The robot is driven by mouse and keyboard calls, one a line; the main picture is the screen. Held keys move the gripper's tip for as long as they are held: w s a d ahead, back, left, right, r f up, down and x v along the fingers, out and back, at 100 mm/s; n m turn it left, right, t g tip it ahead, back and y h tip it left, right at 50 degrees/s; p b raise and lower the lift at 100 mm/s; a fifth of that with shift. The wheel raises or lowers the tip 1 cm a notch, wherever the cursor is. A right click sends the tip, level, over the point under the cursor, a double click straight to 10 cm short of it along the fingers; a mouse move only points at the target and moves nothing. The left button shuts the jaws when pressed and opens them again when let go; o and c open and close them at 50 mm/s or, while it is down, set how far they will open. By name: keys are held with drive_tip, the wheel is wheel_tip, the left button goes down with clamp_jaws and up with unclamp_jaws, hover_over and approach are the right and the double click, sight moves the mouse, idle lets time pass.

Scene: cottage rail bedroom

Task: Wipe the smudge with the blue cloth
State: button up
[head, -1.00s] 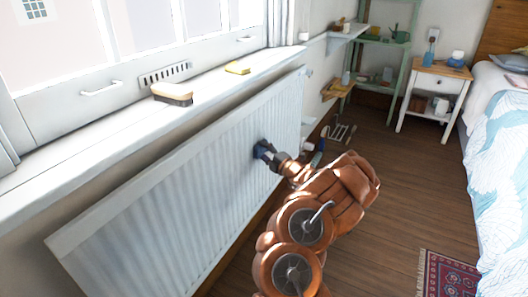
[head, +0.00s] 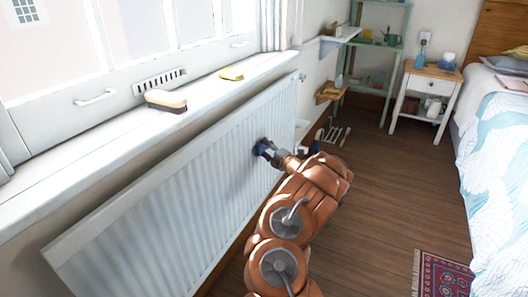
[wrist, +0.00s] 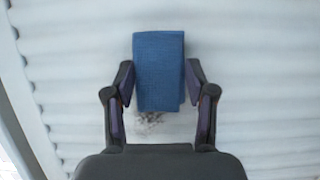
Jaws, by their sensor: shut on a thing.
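The blue cloth (wrist: 160,70) is a folded pad held between the fingers of my gripper (wrist: 160,92) in the wrist view. In the head view the cloth (head: 260,147) shows small and dark blue against the front of the white radiator (head: 190,175), with my gripper (head: 268,151) behind it. The smudge (wrist: 150,118) is a dark grey speckled patch on the ribbed white radiator, just below the cloth's lower edge in the wrist view. Part of it may be hidden behind the cloth. I cannot tell whether the cloth touches the radiator.
A windowsill (head: 110,140) above the radiator holds a brush (head: 166,101) and a yellow sponge (head: 231,74). A green shelf (head: 374,60), a nightstand (head: 428,95) and a bed (head: 500,130) stand farther off. The wooden floor (head: 385,190) between radiator and bed is mostly clear.

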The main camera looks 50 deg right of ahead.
sight(248, 158)
drive_tip(key=shift+w+d, duration=0.2)
drive_tip(key=shift+d, duration=0.4)
drive_tip(key=shift+w, duration=0.1)
drive_tip(key=shift+s+a+r, duration=0.1)
drive_tip(key=shift+s+a, duration=0.15)
drive_tip(key=shift+a, duration=0.55)
drive_tip(key=shift+s+a+r, duration=0.1)
drive_tip(key=shift+s+a, duration=0.1)
drive_tip(key=shift+a, duration=0.6)
drive_tip(key=shift+s+a+f+p, duration=0.1)
drive_tip(key=shift+s+a+p, duration=0.15)
drive_tip(key=shift+a, duration=0.45)
drive_tip(key=shift+s+a+p, duration=0.15)
drive_tip(key=shift+s+a, duration=0.15)
drive_tip(key=shift+a, duration=0.45)
drive_tip(key=shift+s+a+f+p, duration=0.1)
drive_tip(key=shift+s+a+p, duration=0.15)
drive_tip(key=shift+a, duration=0.45)
drive_tip(key=shift+s+a, duration=0.2)
drive_tip(key=shift+a, duration=0.65)
drive_tip(key=shift+s+a, duration=0.2)
drive_tip(key=shift+a, duration=0.65)
drive_tip(key=shift+r+p, duration=0.1)
drive_tip(key=shift+p, duration=0.2)
